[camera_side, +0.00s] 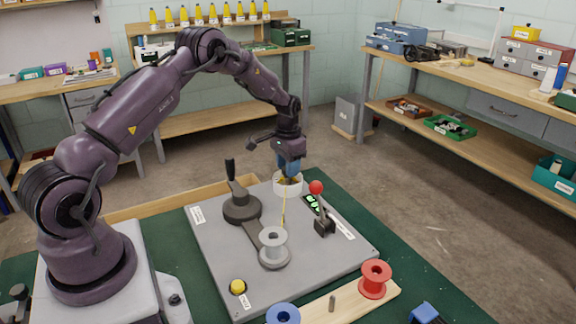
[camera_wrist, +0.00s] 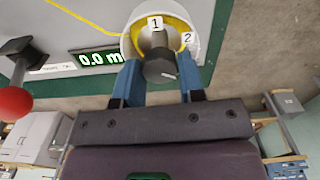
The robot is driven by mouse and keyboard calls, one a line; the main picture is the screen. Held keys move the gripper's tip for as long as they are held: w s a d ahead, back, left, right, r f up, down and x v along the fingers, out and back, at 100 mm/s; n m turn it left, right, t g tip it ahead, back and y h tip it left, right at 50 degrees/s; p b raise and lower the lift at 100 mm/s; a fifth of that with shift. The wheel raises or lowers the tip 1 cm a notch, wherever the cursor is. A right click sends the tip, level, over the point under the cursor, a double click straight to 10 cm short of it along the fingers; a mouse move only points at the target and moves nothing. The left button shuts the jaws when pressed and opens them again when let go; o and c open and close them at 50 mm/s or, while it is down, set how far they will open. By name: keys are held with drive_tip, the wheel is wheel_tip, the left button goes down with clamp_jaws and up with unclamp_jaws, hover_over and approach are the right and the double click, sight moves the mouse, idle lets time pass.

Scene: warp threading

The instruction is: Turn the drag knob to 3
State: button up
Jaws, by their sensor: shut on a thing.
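The drag knob (camera_wrist: 160,69) is a small dark cylinder in the wrist view. It sits in a white ring (camera_wrist: 127,45) with yellow inside, and the labels 1 (camera_wrist: 155,22) and 2 (camera_wrist: 187,39) show near it. The label 3 is not visible, and I cannot tell which number the knob points to. My gripper (camera_wrist: 163,76) has its blue fingers on both sides of the knob and is shut on it. In the side view my gripper (camera_side: 288,172) points down into the white ring (camera_side: 288,188), and the knob is hidden there.
Beside the ring are a red-ball lever (camera_side: 316,188) and a display (camera_wrist: 100,58) reading 0.0 m. A yellow thread (camera_side: 283,213) runs from the ring to the grey spool (camera_side: 272,240). A black-handled crank (camera_side: 241,208), yellow button (camera_side: 238,287), red spool (camera_side: 375,279) and blue spool (camera_side: 283,314) stand around.

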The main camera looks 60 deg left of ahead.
idle(0.4)
drive_tip(key=o, duration=0.9)
wheel_tip(320, 180, up, 13)
drive_tip(key=shift+r, duration=0.1)
drive_tip(key=s+d+r+t, duration=0.2)
drive_tip(key=s+d+r, duration=0.2)
drive_tip(key=s+d, duration=0.3)
drive_tip(key=s+d+r+t, duration=0.1)
drive_tip(key=s+d+r, duration=0.4)
drive_tip(key=s+d, duration=0.3)
drive_tip(key=s+d+r+t, duration=0.2)
drive_tip(key=s+d+r, duration=0.3)
drive_tip(key=s+d, duration=0.3)
drive_tip(key=shift+s+d+r+m+t, duration=0.15)
drive_tip(key=shift+s+m, duration=0.05)
drive_tip(key=shift+s, duration=0.7)
drive_tip(key=shift+s+d+r+m+t, duration=0.1)
drive_tip(key=shift+s+m+t, duration=0.1)
drive_tip(key=shift+s, duration=0.65)
